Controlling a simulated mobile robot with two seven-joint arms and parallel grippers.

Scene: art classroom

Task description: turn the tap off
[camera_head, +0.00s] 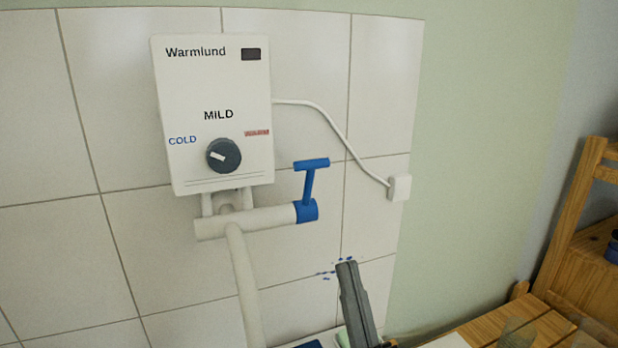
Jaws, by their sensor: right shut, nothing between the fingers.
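The tap is a white horizontal pipe (255,221) under a white water heater (212,110). A blue T-shaped handle (311,165) stands up from the blue collar at the pipe's right end. A white spout (243,285) runs down from the pipe. My right gripper (347,266) is dark grey, shut and empty. It points up from the bottom edge, below and to the right of the blue handle, clearly apart from it in the picture. My left gripper is not in view.
The heater has a dark dial (224,155). A white cable runs to a wall socket (399,188). Blue specks mark the tiles (80,250) by my gripper. Wooden furniture (575,235) stands at the right. Tiles around the handle are clear.

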